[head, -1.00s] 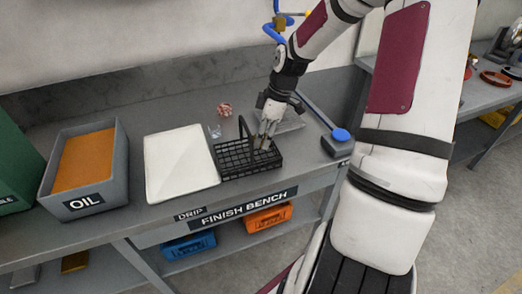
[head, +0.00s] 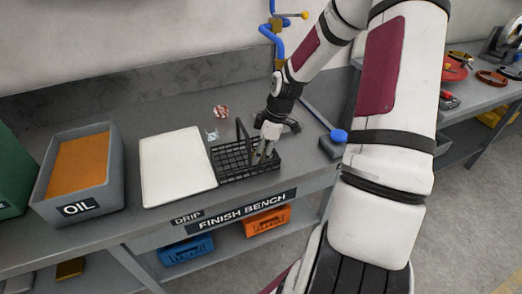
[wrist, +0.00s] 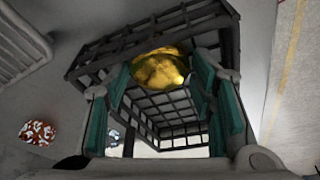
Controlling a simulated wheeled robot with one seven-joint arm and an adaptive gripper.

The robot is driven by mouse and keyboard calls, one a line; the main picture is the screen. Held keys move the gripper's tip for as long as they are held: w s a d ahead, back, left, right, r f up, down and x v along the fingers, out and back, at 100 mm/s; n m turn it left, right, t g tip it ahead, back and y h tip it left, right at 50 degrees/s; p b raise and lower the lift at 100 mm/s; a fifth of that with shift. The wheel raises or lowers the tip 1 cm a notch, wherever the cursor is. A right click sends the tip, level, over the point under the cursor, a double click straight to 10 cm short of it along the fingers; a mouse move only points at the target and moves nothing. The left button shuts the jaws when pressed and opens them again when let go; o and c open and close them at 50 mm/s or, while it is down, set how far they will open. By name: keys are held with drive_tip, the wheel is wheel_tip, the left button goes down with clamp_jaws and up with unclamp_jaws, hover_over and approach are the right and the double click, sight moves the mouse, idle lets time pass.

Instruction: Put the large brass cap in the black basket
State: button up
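The black basket (head: 228,163) is a wire-mesh basket with an upright handle on the bench, right of the white drip tray. My gripper (head: 264,155) points down into its right part. In the wrist view my two teal-padded fingers (wrist: 160,75) reach inside the basket's mesh walls (wrist: 133,43). The large brass cap (wrist: 158,69), round and shiny gold, sits between the fingertips and appears to touch both. The cap is not discernible in the head view. Whether it touches the basket floor I cannot tell.
The white drip tray (head: 177,166) and the grey OIL bin (head: 47,185) stand left. A red-and-white bundle (head: 221,111) and a small clear item (head: 212,135) lie behind the basket. A blue-knobbed device (head: 339,136) stands right. Open bench lies behind the tray.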

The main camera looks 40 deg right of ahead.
drive_tip(key=shift+r, duration=0.15)
drive_tip(key=p+v, duration=0.2)
drive_tip(key=v, duration=0.9)
drive_tip(key=s+a+r+m+h, duration=0.2)
drive_tip(key=s+a+r+m, duration=0.1)
drive_tip(key=s+a+r, duration=0.3)
drive_tip(key=s+a+r+m+h, duration=0.2)
drive_tip(key=s+a+r, duration=0.1)
drive_tip(key=a+r, duration=0.6)
drive_tip(key=s+a+r+m+t, duration=0.1)
drive_tip(key=s+a+r+m, duration=0.1)
drive_tip(key=s, duration=0.3)
drive_tip(key=s+a+r+m+t+y, duration=0.1)
drive_tip(key=s+a+r+m, duration=0.1)
drive_tip(key=s+a, duration=0.3)
drive_tip(key=shift+s+m+t+y, duration=0.3)
drive_tip(key=shift+s+m, duration=0.1)
drive_tip(key=shift+s, duration=0.25)
